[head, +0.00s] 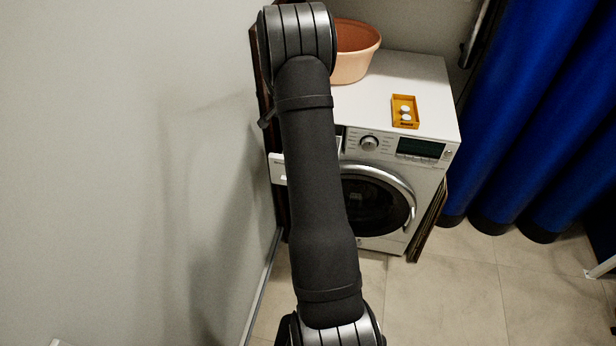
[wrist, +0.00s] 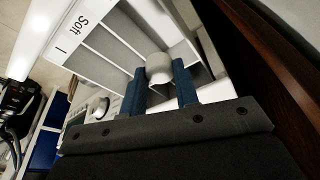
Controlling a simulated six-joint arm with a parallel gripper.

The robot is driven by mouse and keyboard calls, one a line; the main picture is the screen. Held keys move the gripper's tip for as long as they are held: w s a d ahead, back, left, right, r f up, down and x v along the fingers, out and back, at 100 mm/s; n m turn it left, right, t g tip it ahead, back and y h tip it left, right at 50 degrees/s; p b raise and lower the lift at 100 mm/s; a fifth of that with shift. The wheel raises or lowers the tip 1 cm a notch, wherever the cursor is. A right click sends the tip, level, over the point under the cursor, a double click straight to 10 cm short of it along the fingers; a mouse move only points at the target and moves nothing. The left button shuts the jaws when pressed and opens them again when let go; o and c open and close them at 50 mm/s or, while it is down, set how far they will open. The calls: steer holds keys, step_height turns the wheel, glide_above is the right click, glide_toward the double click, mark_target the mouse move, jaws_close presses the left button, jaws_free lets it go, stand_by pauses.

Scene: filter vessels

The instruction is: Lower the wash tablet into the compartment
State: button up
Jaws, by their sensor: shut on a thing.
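The white wash tablet (wrist: 159,66) sits between the two blue fingers of my gripper (wrist: 160,78), which is shut on it. In the wrist view the tablet is over the compartment (wrist: 190,62) farthest right in the open detergent drawer (wrist: 112,45). I cannot tell how far it is above the compartment floor. The compartments farther left look empty, with "Soft" and "I" marked on the drawer. In the head view my arm hides the gripper, the tablet and most of the drawer; only a white drawer end (head: 277,169) shows beside it.
A dark wooden panel (wrist: 255,65) stands close on the right in the wrist view. Blue curtains (head: 530,110) hang at the right.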

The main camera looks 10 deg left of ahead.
steer(key=shift+f, duration=3.05)
steer(key=shift+f, duration=0.5)
steer(key=o, duration=1)
steer(key=v, duration=1.7)
steer(key=shift+r, duration=0.25)
steer(key=shift+d, duration=0.1)
steer(key=x, duration=1.3)
steer(key=shift+f, duration=0.35)
